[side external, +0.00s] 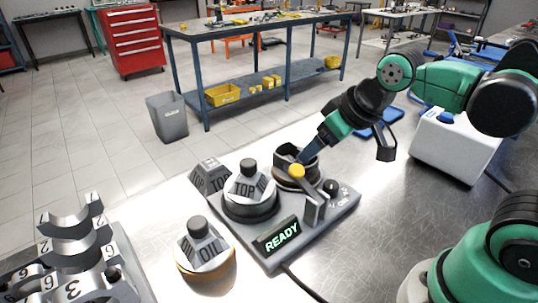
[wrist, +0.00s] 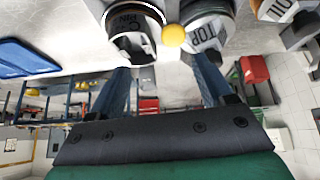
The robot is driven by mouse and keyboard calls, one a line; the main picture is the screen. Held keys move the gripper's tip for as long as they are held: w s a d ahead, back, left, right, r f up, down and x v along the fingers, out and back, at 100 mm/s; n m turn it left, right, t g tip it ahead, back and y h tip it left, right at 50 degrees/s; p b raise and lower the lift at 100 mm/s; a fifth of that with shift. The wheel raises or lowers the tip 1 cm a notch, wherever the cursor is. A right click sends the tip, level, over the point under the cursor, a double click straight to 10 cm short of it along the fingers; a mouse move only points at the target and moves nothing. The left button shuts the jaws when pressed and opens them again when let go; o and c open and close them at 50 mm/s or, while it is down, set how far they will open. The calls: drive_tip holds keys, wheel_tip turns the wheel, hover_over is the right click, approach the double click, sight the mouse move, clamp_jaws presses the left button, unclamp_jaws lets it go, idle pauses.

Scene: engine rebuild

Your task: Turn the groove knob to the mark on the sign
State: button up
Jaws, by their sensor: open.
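A grey machine base (side external: 345,212) stands on the bench with a green READY display (side external: 282,236). On its right part is a small dark knob (side external: 331,187) with lettering beside it; I cannot tell if this is the groove knob, or read its mark. A round dark-rimmed cup (side external: 290,180) sits at the back of the base, beside a yellow ball (side external: 297,171). In the wrist view the cup (wrist: 138,50) and ball (wrist: 173,35) are near my open fingers. My gripper (side external: 306,152) is above the cup, apparently empty; contact is unclear.
A TOP block with a black cap (side external: 249,166) sits on the base, with another grey lettered block (side external: 209,177) behind it. An OIL block (side external: 203,250) stands at the front. Numbered metal parts (side external: 75,250) lie at left.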

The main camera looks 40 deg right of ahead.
drive_tip(key=w+a+n+g, duration=0.2)
drive_tip(key=w+a+r+n+g, duration=0.1)
drive_tip(key=w+a+n, duration=0.1)
drive_tip(key=w, duration=0.1)
drive_tip(key=w+a+n+g, duration=0.2)
drive_tip(key=w, duration=0.1)
drive_tip(key=shift+w+a+r+n+g, duration=0.1)
drive_tip(key=shift+a+r+n+g, duration=0.05)
drive_tip(key=shift+a+n+g, duration=0.2)
drive_tip(key=shift+w+a+f+n+g, duration=0.4)
drive_tip(key=shift+w+a+n, duration=0.1)
drive_tip(key=shift+a+n, duration=0.1)
drive_tip(key=s+d+m+t, duration=0.1)
drive_tip(key=s+d+m, duration=0.1)
drive_tip(key=s+d+r+m+t, duration=0.1)
drive_tip(key=s+d+m+t, duration=0.1)
drive_tip(key=s+d, duration=0.1)
drive_tip(key=shift+r+t, duration=0.2)
drive_tip(key=shift+t, duration=0.05)
drive_tip(key=s+d+f+m+t, duration=0.3)
drive_tip(key=s+m, duration=0.1)
drive_tip(key=s, duration=0.1)
drive_tip(key=shift+d+m+t, duration=0.3)
drive_tip(key=shift+m+t, duration=0.05)
drive_tip(key=shift+t, duration=0.05)
